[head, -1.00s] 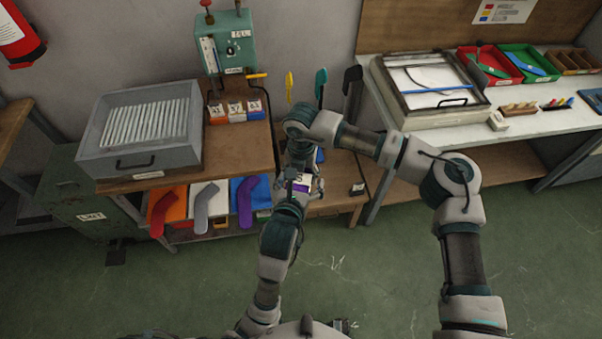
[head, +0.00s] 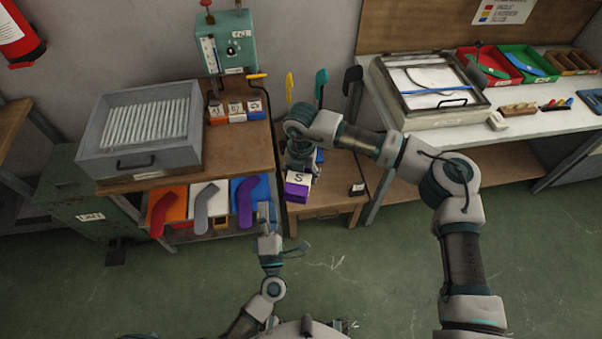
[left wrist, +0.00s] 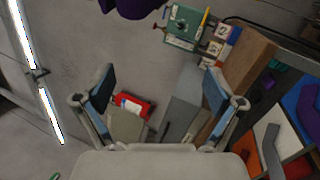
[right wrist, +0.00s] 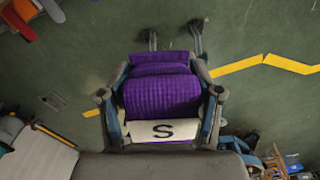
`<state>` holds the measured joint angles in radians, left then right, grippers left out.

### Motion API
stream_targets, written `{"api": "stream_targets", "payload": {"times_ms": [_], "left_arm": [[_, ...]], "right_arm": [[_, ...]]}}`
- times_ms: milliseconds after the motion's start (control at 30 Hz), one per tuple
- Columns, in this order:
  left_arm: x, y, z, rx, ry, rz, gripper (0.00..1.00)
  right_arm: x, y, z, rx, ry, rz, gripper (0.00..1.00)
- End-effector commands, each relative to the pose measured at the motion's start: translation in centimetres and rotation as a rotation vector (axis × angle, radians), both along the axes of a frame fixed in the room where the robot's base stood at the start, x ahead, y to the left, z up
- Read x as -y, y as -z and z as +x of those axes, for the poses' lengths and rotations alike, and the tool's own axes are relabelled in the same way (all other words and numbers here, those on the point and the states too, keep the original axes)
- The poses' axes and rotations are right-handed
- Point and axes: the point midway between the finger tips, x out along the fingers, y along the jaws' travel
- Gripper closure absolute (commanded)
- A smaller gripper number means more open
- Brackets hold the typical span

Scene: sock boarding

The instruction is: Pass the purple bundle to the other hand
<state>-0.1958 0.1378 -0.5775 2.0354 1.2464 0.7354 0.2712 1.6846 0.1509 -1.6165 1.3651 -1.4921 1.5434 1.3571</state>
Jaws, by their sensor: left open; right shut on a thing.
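The purple bundle (head: 297,190) has a pale band marked S and hangs from my right gripper in the head view. In the right wrist view the bundle (right wrist: 160,92) sits between the two fingers of my right gripper (right wrist: 158,85), which is shut on it. My left gripper (head: 265,213) is lower and left of the bundle, apart from it. In the left wrist view my left gripper (left wrist: 160,82) is open with nothing between its fingers. Part of the bundle (left wrist: 135,7) shows at that view's top edge.
A wooden bench (head: 240,150) at left holds a grey tray (head: 150,165) of white rods and a green device (head: 228,45). Orange, white and blue bins with socks are below. A low wooden table (head: 335,203) stands behind the bundle. The green floor in front is clear.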

Motion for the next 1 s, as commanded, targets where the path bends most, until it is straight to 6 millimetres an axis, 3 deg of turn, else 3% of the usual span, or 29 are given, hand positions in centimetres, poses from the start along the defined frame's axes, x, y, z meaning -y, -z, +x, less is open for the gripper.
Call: {"api": "stream_targets", "payload": {"times_ms": [100, 200, 300, 433, 567, 700, 900, 1000], "left_arm": [[3.1, 5.3, 0.5, -0.08, 0.123, 0.344, 0.06], [4.8, 10.6, 0.3, -0.17, 0.229, 0.592, 0.06], [5.7, 16.4, -0.7, -0.274, 0.335, 0.81, 0.06], [5.4, 23.9, -2.9, -0.422, 0.47, 1.046, 0.06], [3.9, 30.9, -6.1, -0.579, 0.607, 1.242, 0.06], [1.2, 37.5, -10.5, -0.759, 0.758, 1.42, 0.06], [-3.8, 44.6, -17.8, -1.017, 0.973, 1.612, 0.06], [-6.1, 46.7, -21.1, -1.124, 1.063, 1.675, 0.06]], "right_arm": [[0.0, 0.0, 0.0, 0.0, 0.0, 0.001, 0.73], [0.1, 0.0, 0.0, 0.0, 0.0, 0.001, 0.73], [0.1, 0.0, 0.0, 0.0, 0.0, 0.001, 0.73], [0.0, 0.0, 0.0, 0.0, 0.0, 0.0, 0.73], [0.0, 0.0, 0.0, 0.0, 0.0, 0.0, 0.73], [0.0, 0.0, 0.0, 0.0, 0.0, 0.0, 0.73], [0.0, 0.0, 0.1, 0.0, 0.0, 0.0, 0.74], [0.0, 0.0, 0.1, 0.0, 0.0, 0.0, 0.74]]}}
